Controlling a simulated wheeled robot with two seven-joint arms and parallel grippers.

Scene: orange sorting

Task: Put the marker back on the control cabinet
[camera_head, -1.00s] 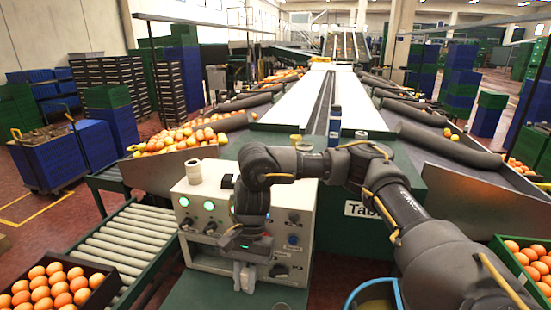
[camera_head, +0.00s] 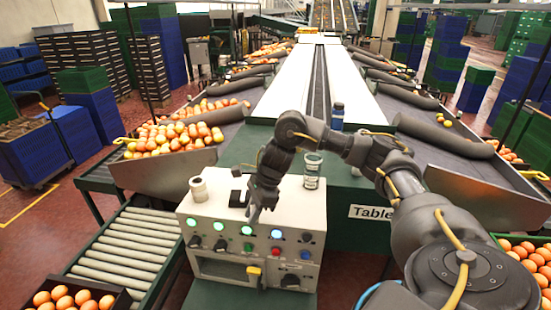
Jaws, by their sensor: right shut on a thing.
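The control cabinet (camera_head: 300,207) is a pale box with lit green buttons and knobs on its front, in the lower middle of the head view. My right gripper (camera_head: 254,217) points down at the front part of the cabinet's top, just above the row of lights. It is shut on a thin thing, the marker, which is too small and dark to make out clearly against the fingers. I cannot tell whether the marker touches the cabinet. My left gripper is not in view.
On the cabinet top stand a white roll (camera_head: 198,189), a small black object (camera_head: 238,198) beside my gripper and a glass jar (camera_head: 312,170). A dark blue bottle (camera_head: 337,117) stands behind. A roller conveyor (camera_head: 125,245) lies left; an orange-filled chute (camera_head: 165,170) is behind it.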

